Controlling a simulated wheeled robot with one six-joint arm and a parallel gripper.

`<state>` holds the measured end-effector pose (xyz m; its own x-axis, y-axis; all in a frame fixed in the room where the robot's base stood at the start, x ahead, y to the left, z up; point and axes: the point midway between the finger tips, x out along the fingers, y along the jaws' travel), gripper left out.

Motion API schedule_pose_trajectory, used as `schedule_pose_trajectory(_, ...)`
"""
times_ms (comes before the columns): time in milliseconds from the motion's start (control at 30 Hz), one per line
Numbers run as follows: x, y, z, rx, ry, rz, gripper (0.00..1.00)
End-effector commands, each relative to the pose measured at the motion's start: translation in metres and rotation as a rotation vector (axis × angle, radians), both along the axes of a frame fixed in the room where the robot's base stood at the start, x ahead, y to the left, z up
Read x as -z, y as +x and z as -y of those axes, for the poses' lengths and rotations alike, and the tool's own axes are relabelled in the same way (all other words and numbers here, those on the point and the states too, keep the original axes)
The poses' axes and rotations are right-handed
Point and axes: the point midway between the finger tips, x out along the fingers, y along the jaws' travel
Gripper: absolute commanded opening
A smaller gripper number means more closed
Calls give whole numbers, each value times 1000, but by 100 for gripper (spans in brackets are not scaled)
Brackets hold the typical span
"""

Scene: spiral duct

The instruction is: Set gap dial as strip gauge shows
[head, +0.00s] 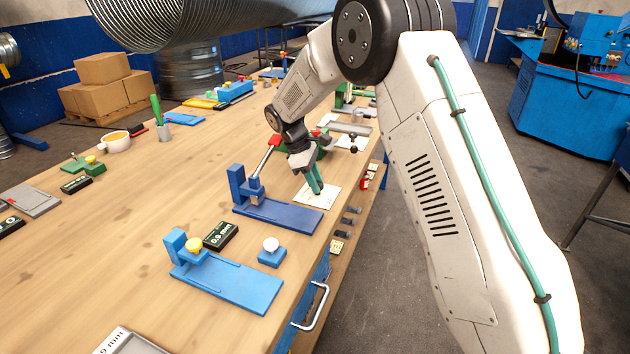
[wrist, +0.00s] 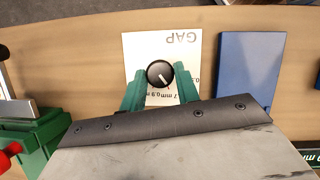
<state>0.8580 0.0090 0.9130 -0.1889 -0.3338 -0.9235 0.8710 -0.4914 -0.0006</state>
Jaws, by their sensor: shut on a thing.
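A white card marked GAP (wrist: 178,42) lies flat on the bench and carries a black round dial (wrist: 160,73). The dial's pale pointer points down and right in the wrist view; part of the scale shows upside down, and the rest is hidden by my gripper. The green fingers of my gripper (wrist: 160,83) are shut on the dial from both sides. In the head view my gripper (head: 316,188) reaches down to the card (head: 328,199) and hides the dial. A black display (head: 220,236) reading about 0.8 mm stands beside a blue fixture with a yellow knob (head: 193,244).
A blue fixture with a red-handled lever (head: 237,184) stands close left of my gripper; its flat plate (wrist: 250,65) shows right of the card. A green device (wrist: 35,135) is on the other side. A small blue block with a white knob (head: 271,256) sits nearer the front.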

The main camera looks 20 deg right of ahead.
Motion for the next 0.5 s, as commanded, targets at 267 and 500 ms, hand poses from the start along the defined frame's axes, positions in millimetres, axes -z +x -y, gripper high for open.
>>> schedule_pose_trajectory(267,-1,3,1,263,1,3,9)
schedule_pose_trajectory(500,-1,4,3,492,2,2,9)
